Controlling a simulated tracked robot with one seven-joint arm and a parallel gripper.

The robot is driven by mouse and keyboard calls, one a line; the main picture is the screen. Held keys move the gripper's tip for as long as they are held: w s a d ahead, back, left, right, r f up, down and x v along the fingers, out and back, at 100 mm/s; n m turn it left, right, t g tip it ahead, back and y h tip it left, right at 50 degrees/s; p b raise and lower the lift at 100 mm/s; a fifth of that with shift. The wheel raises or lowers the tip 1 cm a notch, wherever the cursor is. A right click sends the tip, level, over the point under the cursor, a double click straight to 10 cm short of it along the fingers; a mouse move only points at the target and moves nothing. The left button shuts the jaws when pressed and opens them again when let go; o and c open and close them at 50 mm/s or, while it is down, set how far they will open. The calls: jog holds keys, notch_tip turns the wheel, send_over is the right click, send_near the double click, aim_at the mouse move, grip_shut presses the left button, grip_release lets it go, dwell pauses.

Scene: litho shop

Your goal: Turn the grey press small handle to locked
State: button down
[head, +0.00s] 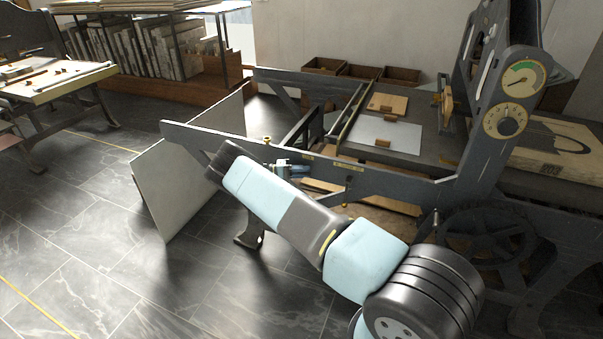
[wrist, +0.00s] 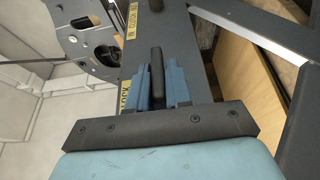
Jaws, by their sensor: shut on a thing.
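The grey press (head: 390,182) fills the right of the head view, with a long dark side rail. My gripper (head: 284,167) is at this rail, near its left part. In the wrist view, the two blue fingers of my gripper (wrist: 161,88) close around the small dark handle (wrist: 157,68). In the head view the handle is too small to make out.
A white panel (head: 190,168) leans left of my arm. The press bed bears a pale sheet (head: 388,136) and wooden blocks. Round dials (head: 505,120) are on the upright at right, and a spoked wheel (head: 485,240) is below. The tiled floor at left is clear.

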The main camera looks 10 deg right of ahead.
jog(key=shift+s+f, duration=0.1)
jog(key=shift+f, duration=0.1)
jog(key=c, duration=1.3)
grip_release()
jog(key=shift+c, duration=0.2)
jog(key=shift+o, duration=0.9)
jog(key=shift+a, duration=0.1)
jog(key=v, duration=1.3)
jog(key=shift+w+a, duration=0.25)
jog(key=shift+w, duration=0.05)
